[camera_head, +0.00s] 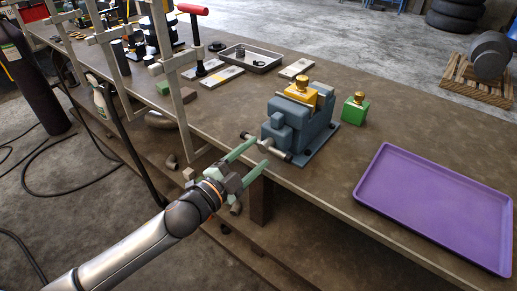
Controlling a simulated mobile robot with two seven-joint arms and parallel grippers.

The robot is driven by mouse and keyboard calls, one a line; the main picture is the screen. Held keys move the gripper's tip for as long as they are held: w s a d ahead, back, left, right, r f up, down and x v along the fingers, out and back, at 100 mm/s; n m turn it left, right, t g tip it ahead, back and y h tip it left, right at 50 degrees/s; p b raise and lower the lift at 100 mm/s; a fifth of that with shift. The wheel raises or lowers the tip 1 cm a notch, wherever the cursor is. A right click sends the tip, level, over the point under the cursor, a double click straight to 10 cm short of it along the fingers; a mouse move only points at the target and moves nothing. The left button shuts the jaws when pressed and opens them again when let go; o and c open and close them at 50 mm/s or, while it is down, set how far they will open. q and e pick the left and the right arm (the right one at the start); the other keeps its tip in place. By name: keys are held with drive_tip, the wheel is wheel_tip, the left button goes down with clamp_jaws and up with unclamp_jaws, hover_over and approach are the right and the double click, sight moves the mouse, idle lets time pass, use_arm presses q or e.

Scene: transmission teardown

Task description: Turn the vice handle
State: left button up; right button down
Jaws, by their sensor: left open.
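A blue-grey bench vice (300,125) stands near the front edge of the long workbench. A yellow block with a brass top (299,92) sits between its jaws. The vice handle (265,145) is a light metal bar at the vice's front, over the bench edge. My left gripper (248,157) comes in from the lower left with its green fingers apart, one on each side of the handle area. I cannot tell whether the fingers touch the handle. My right gripper does not show.
A green block with a brass top (354,110) stands right of the vice. A purple tray (440,205) lies on the bench's right. Metal clamps (170,80) stand along the bench's left front edge. A grey tray (250,58) and a red-handled tool (194,35) are further back.

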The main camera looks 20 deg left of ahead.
use_arm(q)
drive_tip(key=shift+x, duration=0.9)
drive_tip(key=shift+c, duration=0.3)
clamp_jaws()
drive_tip(key=shift+f, duration=0.1)
idle(0.5)
